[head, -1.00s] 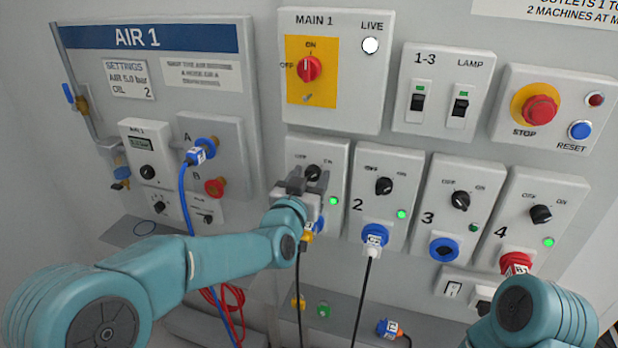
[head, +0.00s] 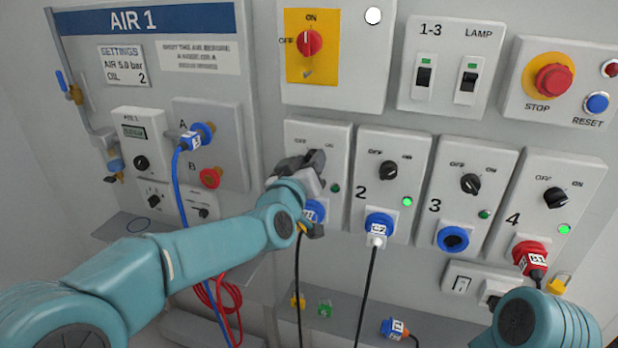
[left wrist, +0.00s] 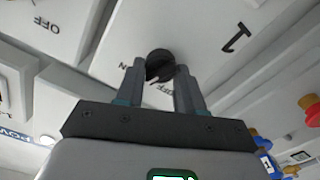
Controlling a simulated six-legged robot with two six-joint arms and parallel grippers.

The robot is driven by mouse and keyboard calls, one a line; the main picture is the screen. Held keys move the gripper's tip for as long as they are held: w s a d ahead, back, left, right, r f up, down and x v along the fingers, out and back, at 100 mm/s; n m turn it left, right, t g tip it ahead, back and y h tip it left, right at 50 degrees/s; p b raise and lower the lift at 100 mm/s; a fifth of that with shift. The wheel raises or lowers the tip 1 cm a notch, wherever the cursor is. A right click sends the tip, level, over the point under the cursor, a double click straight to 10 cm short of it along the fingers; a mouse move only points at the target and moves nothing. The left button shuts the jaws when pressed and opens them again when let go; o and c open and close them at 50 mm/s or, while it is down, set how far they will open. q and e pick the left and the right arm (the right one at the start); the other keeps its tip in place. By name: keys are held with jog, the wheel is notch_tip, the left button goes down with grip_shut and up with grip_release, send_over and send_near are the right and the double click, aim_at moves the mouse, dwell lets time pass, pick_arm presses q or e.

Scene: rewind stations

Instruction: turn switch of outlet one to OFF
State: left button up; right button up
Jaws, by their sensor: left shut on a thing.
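Outlet one is the leftmost grey box (head: 298,136) in the row of outlets. Its black switch knob (left wrist: 160,64) shows in the left wrist view between my fingers, with its pale mark near the OFF lettering. My left gripper (head: 314,163) is shut on this knob, and the fingers hide most of it in the head view. The small lamp (head: 335,188) of outlet one is dark green, not bright. A blue plug (head: 313,211) sits in its socket, partly behind my wrist. My right gripper is not in view; only part of my right arm shows at the lower right.
Outlet two's switch (head: 389,170) is close on the right, with its lamp (head: 407,202) bright green. Outlet three's switch (head: 470,184) and outlet four's switch (head: 555,197) follow. The red stop button (head: 553,81) is at the upper right.

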pick_arm(q)
jog(key=shift+a+f+n+b, duration=0.1)
jog(key=shift+n+b, duration=2)
jog(key=shift+n, duration=1.1)
jog(key=shift+f+n+b, duration=0.1)
jog(key=shift+n+b, duration=2)
jog(key=shift+n, duration=1.1)
jog(key=o, duration=1)
jog(key=shift+o, duration=0.2)
